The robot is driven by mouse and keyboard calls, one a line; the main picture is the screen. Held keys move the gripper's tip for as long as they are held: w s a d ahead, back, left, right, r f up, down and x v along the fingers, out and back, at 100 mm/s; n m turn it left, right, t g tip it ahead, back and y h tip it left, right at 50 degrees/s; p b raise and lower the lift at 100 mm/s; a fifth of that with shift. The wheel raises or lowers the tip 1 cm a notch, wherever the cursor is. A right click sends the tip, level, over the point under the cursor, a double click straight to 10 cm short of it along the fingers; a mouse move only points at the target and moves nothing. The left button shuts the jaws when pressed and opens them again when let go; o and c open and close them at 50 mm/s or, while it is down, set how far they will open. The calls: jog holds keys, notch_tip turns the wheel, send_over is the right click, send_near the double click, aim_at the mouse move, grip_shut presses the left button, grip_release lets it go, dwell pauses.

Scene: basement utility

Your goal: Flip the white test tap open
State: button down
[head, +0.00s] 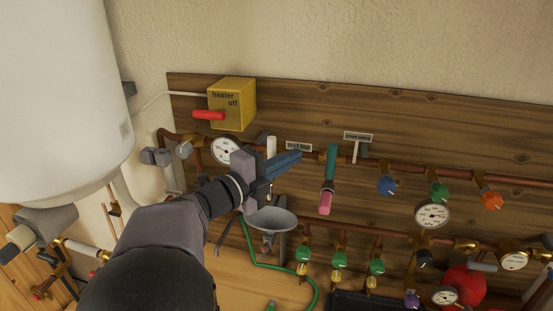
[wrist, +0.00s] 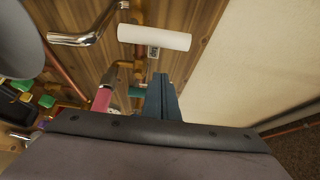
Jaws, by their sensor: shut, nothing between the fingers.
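The white test tap handle (head: 271,147) stands upright on the copper pipe in the head view, left of the small "test tap" label (head: 298,147). In the wrist view the handle (wrist: 154,37) is a white cylinder lying across the top, beyond the fingertips. My gripper (head: 297,156) has its blue fingers shut and empty, pointing right, just right of and below the handle. The shut fingers also show in the wrist view (wrist: 161,80), with a visible gap to the handle. My gripper's body hides the tap's lower part in the head view.
A pink-ended teal lever (head: 328,180) hangs close to the right of my fingers. A grey funnel (head: 270,221) sits below. A gauge (head: 226,150) and yellow heater box (head: 233,104) are left. Several coloured valves line the pipes at right. The upper board is clear.

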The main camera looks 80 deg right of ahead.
aim_at(272, 152)
jog(key=shift+w+d+p, duration=0.15)
jog(key=shift+w+p, duration=0.35)
jog(key=shift+w, duration=0.55)
jog(key=shift+w+d+p, duration=0.15)
jog(key=shift+w+p, duration=0.3)
jog(key=shift+w, duration=0.55)
jog(key=shift+w+n+h+b, duration=0.25)
jog(key=shift+n+h+b, duration=0.15)
jog(key=shift+n+b, duration=0.45)
jog(key=n+b, duration=0.1)
jog(key=b, duration=0.1)
jog(key=w+n+h+b, duration=0.1)
jog(key=b, duration=0.1)
jog(key=shift+w+f+n+g+b, duration=0.15)
jog(key=shift+f+n+g+b, duration=0.15)
jog(key=shift+f+n+b, duration=0.1)
jog(key=w+f+n+t+h+b, duration=0.1)
jog(key=n+t+h+b, duration=0.1)
jog(key=n+b, duration=0.3)
jog(key=w+f+n+t+h+b, duration=0.1)
jog(key=n+t+h+b, duration=0.1)
jog(key=n+b, duration=0.3)
jog(key=w+f+n+t+h+b, duration=0.1)
jog(key=w+n+t+h+b, duration=0.1)
jog(key=n+b, duration=0.3)
jog(key=shift+t+h+b, duration=0.3)
jog(key=shift+t, duration=0.1)
jog(key=shift+b, duration=0.4)
